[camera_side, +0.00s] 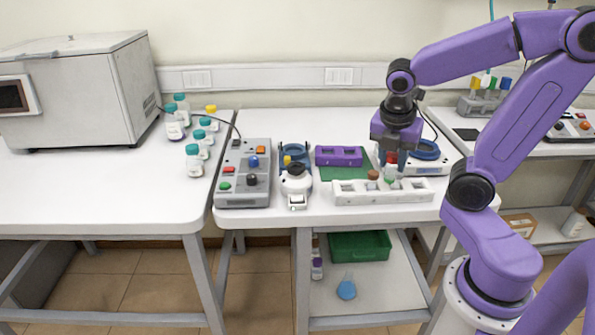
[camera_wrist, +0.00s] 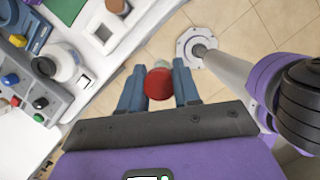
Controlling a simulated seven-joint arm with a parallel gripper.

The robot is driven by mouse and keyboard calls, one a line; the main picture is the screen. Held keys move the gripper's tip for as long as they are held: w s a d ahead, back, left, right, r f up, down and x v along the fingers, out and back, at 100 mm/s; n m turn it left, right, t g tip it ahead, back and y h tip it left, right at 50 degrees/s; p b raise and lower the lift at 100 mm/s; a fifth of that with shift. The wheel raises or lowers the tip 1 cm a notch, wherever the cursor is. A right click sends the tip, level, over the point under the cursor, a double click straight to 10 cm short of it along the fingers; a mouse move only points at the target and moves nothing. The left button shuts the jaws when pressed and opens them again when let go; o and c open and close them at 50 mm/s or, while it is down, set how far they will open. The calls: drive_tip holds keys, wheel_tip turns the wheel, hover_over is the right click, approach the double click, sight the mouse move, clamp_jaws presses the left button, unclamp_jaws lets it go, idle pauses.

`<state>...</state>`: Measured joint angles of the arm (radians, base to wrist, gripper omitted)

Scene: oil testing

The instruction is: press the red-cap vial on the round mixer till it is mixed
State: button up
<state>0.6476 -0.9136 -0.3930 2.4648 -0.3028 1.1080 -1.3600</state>
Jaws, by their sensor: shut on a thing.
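The red-cap vial (camera_side: 391,157) is held upright in my gripper (camera_side: 391,165), above or just in front of the white rack. In the wrist view its red cap (camera_wrist: 159,85) sits between the two blue-grey fingers (camera_wrist: 159,88), with a little pale glass showing behind it. The lower body looks greenish in the side view, but it is small there. The round mixer (camera_side: 296,180), white with a dark ring near its top, stands on the middle table, left of my gripper and apart from the vial. It also shows at left in the wrist view (camera_wrist: 66,68).
A white rack (camera_side: 350,195) with a brown-capped vial (camera_side: 373,174) lies near the table's front edge. A grey control box (camera_side: 232,198) stands left of the mixer. A purple rack (camera_side: 339,156) on a green mat lies behind. Several capped bottles (camera_side: 194,162) stand farther left.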

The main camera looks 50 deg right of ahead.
drive_tip(key=w+a+r, duration=0.2)
drive_tip(key=w+r, duration=0.1)
drive_tip(key=w, duration=0.9)
hover_over(296, 169)
wheel_tip(296, 169, down, 3)
drive_tip(key=shift+a+f, duration=0.1)
drive_tip(key=shift+f, duration=2.95)
drive_tip(key=shift+f, duration=0.5)
idle(2.5)
